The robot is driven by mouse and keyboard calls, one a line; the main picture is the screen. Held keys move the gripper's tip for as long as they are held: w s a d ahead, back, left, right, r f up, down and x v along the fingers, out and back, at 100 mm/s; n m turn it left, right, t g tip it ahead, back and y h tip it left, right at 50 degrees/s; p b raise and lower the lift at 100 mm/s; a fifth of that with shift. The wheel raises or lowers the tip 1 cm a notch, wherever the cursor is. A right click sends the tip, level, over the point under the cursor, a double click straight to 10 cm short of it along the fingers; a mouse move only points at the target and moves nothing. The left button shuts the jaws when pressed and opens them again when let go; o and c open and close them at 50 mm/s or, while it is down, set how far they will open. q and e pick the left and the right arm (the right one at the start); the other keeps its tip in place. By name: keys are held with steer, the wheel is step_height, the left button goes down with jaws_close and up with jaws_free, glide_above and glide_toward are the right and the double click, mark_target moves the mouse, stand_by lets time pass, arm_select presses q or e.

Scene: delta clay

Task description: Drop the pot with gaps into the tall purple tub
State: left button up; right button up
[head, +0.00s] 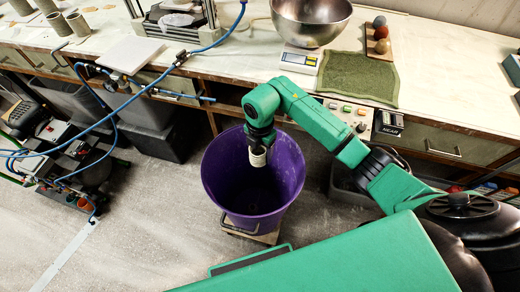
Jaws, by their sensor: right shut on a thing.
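The tall purple tub (221,185) stands on a low wooden base on the floor, in front of the bench. My right gripper (258,148) points down over the tub's opening, near its back rim. It is shut on a small pale, ribbed pot (258,157). The pot is over the tub's mouth; its gaps are too small to make out. The tub's inside looks dark and I see nothing lying in it. My left gripper is not in view.
The bench (240,62) runs along the back, with a steel bowl (310,20), a scale (300,61), a green cloth (358,78) and several pale cylinders at the far left (78,24). Blue hoses (110,110) hang at left. Grey floor (140,230) is clear left of the tub.

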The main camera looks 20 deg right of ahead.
steer(key=shift+f, duration=0.2)
steer(key=o, duration=1.5)
steer(key=shift+c, duration=0.2)
step_height(320, 180, up, 14)
steer(key=shift+r+p, duration=0.25)
steer(key=shift+p, duration=0.2)
